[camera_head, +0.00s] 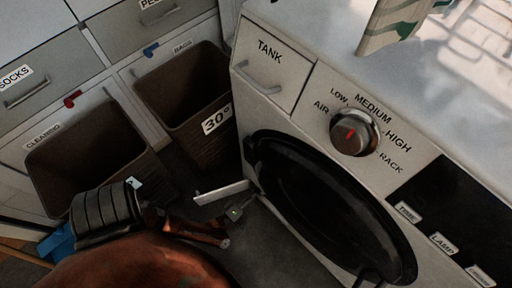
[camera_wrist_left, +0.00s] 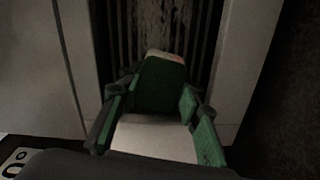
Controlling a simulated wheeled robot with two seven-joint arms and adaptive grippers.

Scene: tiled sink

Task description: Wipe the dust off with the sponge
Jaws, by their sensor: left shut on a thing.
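In the left wrist view my left gripper (camera_wrist_left: 157,95) is shut on a sponge (camera_wrist_left: 160,85), dark green with a pale edge at its far end. The sponge lies between the two green-padded fingers and points at a dark grille. Brownish dust (camera_wrist_left: 168,28) covers the middle of this grille's vertical slats. I cannot tell whether the sponge touches it. In the head view my left gripper (camera_head: 236,211) shows small and low, beside the lower left of the white machine; the sponge cannot be made out there. My right gripper is not in view.
The white machine (camera_head: 300,125) has a dial and a round black door. A pale flap (camera_head: 221,192) juts near the gripper. Brown baskets (camera_head: 85,160) stand at left under drawers. Pale panels (camera_wrist_left: 250,60) flank the grille. A green-and-white item (camera_head: 395,28) is on top.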

